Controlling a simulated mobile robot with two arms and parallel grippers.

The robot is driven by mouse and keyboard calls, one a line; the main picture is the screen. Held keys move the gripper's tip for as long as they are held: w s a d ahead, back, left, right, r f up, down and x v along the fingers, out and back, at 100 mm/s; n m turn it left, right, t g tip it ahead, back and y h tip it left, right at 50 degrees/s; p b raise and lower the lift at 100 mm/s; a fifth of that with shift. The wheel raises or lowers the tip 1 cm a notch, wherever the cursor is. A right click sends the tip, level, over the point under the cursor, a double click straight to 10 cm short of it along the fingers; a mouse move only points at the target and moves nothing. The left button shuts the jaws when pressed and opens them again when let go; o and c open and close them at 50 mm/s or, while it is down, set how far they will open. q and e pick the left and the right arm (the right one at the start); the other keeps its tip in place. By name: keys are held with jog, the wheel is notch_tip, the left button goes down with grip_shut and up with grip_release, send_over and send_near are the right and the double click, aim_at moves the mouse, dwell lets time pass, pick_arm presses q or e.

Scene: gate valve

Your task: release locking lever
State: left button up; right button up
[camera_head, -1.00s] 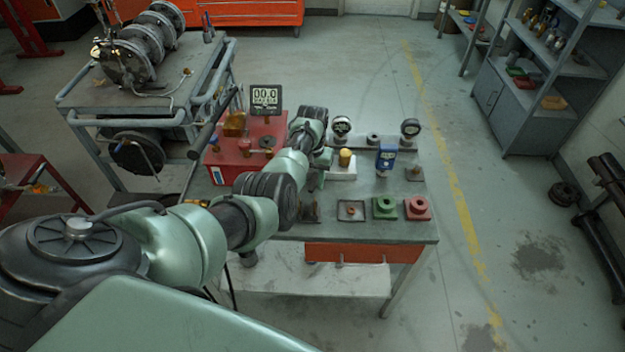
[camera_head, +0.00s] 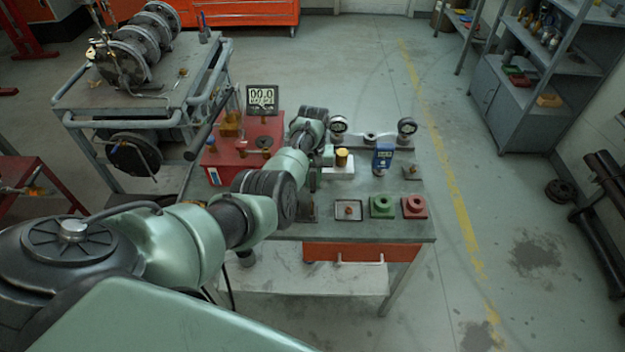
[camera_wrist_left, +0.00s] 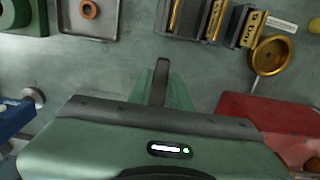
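I cannot clearly pick out a locking lever in either view. My left arm reaches in from the left over the workbench (camera_head: 385,225). In the head view its own forearm and wrist hide most of the gripper (camera_head: 326,156), which is near a white block with a yellow-brass top (camera_head: 341,160). In the left wrist view one dark finger of the gripper (camera_wrist_left: 161,80) points over the grey bench top. Nothing clearly shows held. A round brass piece with a thin rod (camera_wrist_left: 269,55) lies ahead to the right, apart from the finger. My right gripper is out of view.
A blue device (camera_head: 382,157), gauges, a small tray (camera_head: 348,217), a green block (camera_head: 381,208) and a red block (camera_head: 414,208) are on the right. A grey cart (camera_head: 195,90) stands behind left.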

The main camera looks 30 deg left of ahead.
aim_at(313, 184)
pick_arm(q)
jog(key=shift+o, duration=1.2)
notch_tip(313, 184, up, 8)
jog(key=shift+f, duration=0.15)
